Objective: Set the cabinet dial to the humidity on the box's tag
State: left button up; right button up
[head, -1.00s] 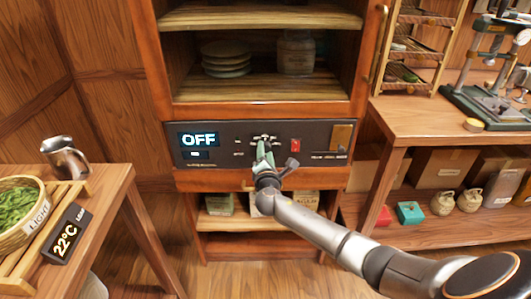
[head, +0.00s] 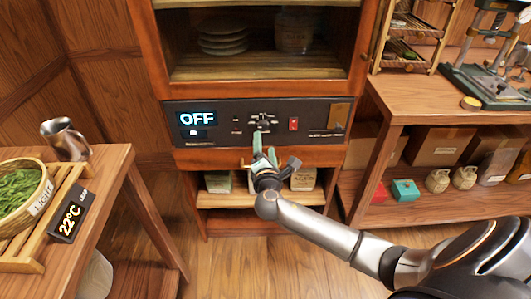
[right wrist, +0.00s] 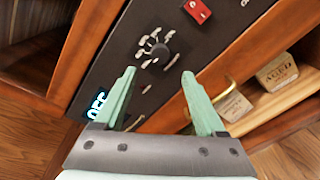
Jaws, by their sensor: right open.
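The cabinet's black control panel (head: 225,140) has a lit display (head: 197,119) reading OFF. The dark round dial (head: 262,122), ringed by pale marks, sits mid-panel; it also shows in the right wrist view (right wrist: 160,53). My right gripper (head: 265,147) is open and empty, its green fingers just below and in front of the dial, apart from it. In the right wrist view the fingertips (right wrist: 159,73) point toward the dial. Paper-wrapped boxes stand on the shelf below; one box (right wrist: 277,73) has a label with the word AGED, its smaller print unreadable. My left gripper is out of view.
A red switch (head: 293,124) is right of the dial. A brass handle (right wrist: 226,84) lies below the panel. A left table holds a leaf basket (head: 22,190), a metal jug (head: 66,139) and a 22°C sign (head: 70,219). A workbench (head: 430,98) stands at right.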

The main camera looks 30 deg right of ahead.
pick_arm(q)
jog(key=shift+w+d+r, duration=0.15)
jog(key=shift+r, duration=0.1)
pick_arm(e)
jog(key=shift+v, duration=2.25)
jog(key=s+a+f+m+g+y, duration=0.5)
jog(key=s+a+f+m+y, duration=0.4)
jog(key=s+a+f, duration=0.55)
jog(key=s+a+f+m+y, duration=0.3)
jog(key=s+a+m, duration=0.1)
jog(key=s+m, duration=0.35)
pick_arm(q)
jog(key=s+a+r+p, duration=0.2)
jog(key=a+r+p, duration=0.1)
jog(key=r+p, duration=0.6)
jog(key=p, duration=0.4)
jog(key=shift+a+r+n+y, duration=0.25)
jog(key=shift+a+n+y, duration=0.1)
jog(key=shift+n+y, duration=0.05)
pick_arm(e)
notch_tip(320, 180, up, 10)
jog(key=s+d, duration=0.2)
jog(key=d, duration=0.1)
jog(key=shift+h, duration=0.4)
